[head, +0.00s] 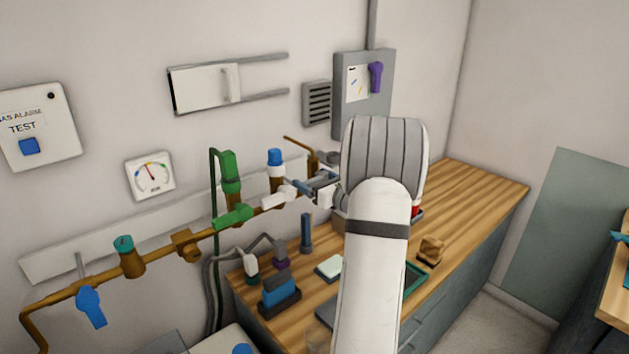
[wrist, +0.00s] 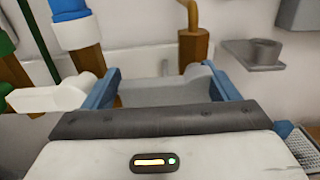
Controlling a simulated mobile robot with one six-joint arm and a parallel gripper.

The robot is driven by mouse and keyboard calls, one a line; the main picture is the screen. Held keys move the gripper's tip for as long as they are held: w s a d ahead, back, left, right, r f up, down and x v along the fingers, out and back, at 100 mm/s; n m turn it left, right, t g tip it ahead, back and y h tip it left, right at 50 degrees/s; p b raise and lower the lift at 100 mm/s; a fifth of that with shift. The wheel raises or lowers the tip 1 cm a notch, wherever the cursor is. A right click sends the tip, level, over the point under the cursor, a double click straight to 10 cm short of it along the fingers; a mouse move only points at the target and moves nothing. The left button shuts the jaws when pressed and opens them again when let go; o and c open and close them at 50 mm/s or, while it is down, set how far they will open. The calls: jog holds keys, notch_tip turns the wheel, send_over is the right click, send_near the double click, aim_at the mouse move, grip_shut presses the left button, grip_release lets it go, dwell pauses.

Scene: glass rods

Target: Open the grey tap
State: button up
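The grey tap's handle (wrist: 165,91) shows in the wrist view as a light grey lever lying crosswise between my fingers. My gripper (wrist: 164,84) is open, with its blue fingers wide apart, one near each end of the lever. I cannot tell whether either finger touches it. In the head view my gripper (head: 314,185) is at the right end of the brown pipe. There my gripper and arm hide most of the grey tap.
A white tap handle (head: 280,197) is close to the left of my gripper; it also shows in the wrist view (wrist: 48,97). A blue-capped valve (head: 275,170) and a green tap (head: 233,217) stand further left. Below is a wooden worktop (head: 465,195) with several items.

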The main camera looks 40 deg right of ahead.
jog(key=c, duration=1)
jog(key=f+n+b, duration=0.1)
jog(key=b, duration=0.2)
jog(key=shift+c, duration=0.2)
jog(key=n+b, duration=0.1)
jog(key=b, duration=0.3)
jog(key=f+n+b, duration=0.1)
jog(key=n+b, duration=0.1)
jog(key=b, duration=0.2)
jog(key=shift+n+b, duration=0.7)
jog(key=shift+b, duration=0.3)
jog(key=o, duration=1.4)
jog(key=shift+s, duration=0.1)
